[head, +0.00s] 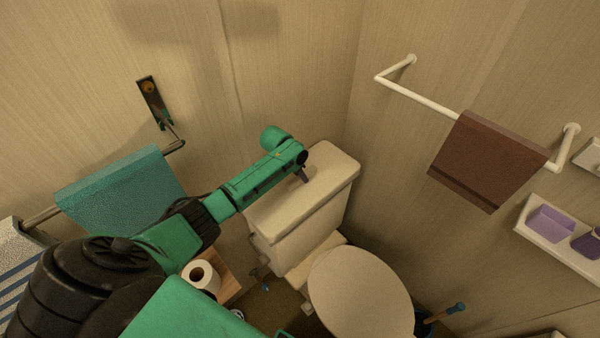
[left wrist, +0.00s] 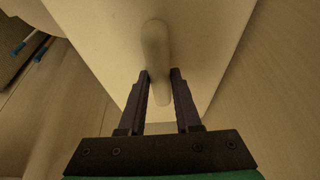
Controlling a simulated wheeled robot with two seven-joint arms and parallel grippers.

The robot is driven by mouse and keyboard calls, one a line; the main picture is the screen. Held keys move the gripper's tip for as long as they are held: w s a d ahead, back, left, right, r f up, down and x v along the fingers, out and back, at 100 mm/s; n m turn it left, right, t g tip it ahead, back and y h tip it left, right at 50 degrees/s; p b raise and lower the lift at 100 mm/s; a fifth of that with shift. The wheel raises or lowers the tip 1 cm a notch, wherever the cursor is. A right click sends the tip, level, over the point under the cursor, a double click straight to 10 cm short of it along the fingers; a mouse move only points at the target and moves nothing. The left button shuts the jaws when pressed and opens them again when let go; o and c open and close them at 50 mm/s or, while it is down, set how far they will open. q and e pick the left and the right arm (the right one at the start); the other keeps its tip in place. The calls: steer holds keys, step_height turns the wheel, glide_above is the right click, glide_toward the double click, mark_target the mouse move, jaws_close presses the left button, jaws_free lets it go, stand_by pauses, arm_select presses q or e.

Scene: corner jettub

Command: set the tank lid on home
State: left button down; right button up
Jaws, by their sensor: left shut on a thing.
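The cream tank lid (head: 333,168) is over the top of the toilet tank (head: 292,245) in the corner, roughly lined up with it. I cannot tell whether it rests flush on the tank or sits slightly above it. My left gripper (head: 305,175) points down at the lid's middle. In the left wrist view, its dark fingers (left wrist: 160,88) are shut on the pale, rounded bar-like handle (left wrist: 155,45) of the lid. The lid's top face (left wrist: 105,35) spreads out behind the handle. My left forearm hides part of the tank's left side. My right gripper is not in view.
The closed toilet seat cover (head: 360,292) is in front of the tank. A toilet paper roll (head: 201,277) stands to the left. A teal towel (head: 120,190) hangs on the left wall, a brown towel (head: 487,160) on the right wall. Walls close in behind the tank.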

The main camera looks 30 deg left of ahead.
mark_target(300, 185)
arm_select(q)
step_height(300, 185, down, 2)
steer(key=shift+f+b, duration=0.15)
steer(key=shift+b, duration=0.55)
steer(key=shift+f+b, duration=0.9)
steer(key=shift+f, duration=0.8)
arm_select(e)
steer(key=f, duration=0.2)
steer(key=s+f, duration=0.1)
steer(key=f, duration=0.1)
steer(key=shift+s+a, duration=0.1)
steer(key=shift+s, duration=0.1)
arm_select(q)
steer(key=c, duration=0.5)
jaws_free()
steer(key=shift+s, duration=0.1)
